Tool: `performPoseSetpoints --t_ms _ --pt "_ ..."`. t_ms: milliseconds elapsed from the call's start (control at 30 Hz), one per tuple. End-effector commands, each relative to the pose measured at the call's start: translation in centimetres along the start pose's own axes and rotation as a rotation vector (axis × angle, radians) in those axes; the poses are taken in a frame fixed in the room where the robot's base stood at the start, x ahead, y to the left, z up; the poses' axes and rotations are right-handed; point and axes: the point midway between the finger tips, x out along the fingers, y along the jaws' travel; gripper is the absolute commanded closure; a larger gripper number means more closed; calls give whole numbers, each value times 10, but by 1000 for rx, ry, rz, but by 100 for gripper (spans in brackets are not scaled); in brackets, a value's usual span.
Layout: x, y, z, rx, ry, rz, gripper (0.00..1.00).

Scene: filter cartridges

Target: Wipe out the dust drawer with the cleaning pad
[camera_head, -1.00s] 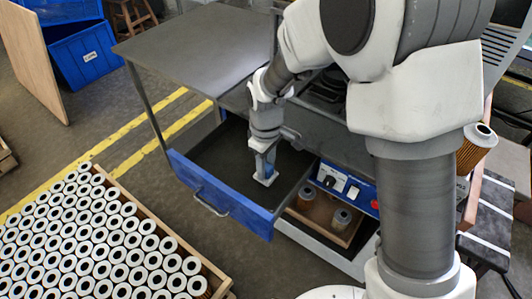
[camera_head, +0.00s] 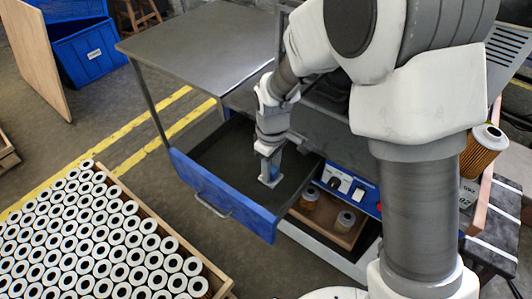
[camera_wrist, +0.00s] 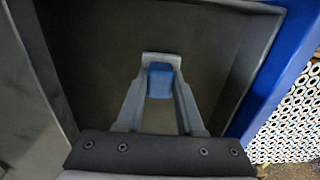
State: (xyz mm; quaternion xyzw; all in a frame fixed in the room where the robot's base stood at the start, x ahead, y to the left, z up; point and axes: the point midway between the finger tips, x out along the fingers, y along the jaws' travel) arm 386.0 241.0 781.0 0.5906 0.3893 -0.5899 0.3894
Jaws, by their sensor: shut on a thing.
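The dust drawer (camera_head: 215,203) is pulled out under the workbench, with a blue front and a dark inside. In the wrist view its dark floor (camera_wrist: 100,50) fills most of the picture, with the blue front (camera_wrist: 290,70) at the right. My gripper (camera_head: 270,172) points down inside the drawer, toward its right side. It is shut on the cleaning pad (camera_wrist: 160,82), which has a blue body. A pale part of the pad (camera_head: 270,181) shows low between the fingers. I cannot tell whether the pad touches the drawer floor.
A crate of filter cartridges (camera_head: 90,240) stands at the lower left, close to the drawer front. A cubby with a few cartridges (camera_head: 330,215) and a control panel (camera_head: 345,185) lie right of the drawer. The grey bench top (camera_head: 200,50) is bare. Blue bins (camera_head: 85,50) stand behind.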

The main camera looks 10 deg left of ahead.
Motion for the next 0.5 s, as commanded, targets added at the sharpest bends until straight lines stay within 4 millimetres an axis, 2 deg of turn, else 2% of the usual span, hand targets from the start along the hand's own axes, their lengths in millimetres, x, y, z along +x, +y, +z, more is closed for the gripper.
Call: performPoseSetpoints --t_ms 133,200,500 --pt "-7 0 -1 3 -2 -2 100" --pt "-25 1 -2 3 2 1 100" --pt "-52 2 -3 5 -1 0 100"
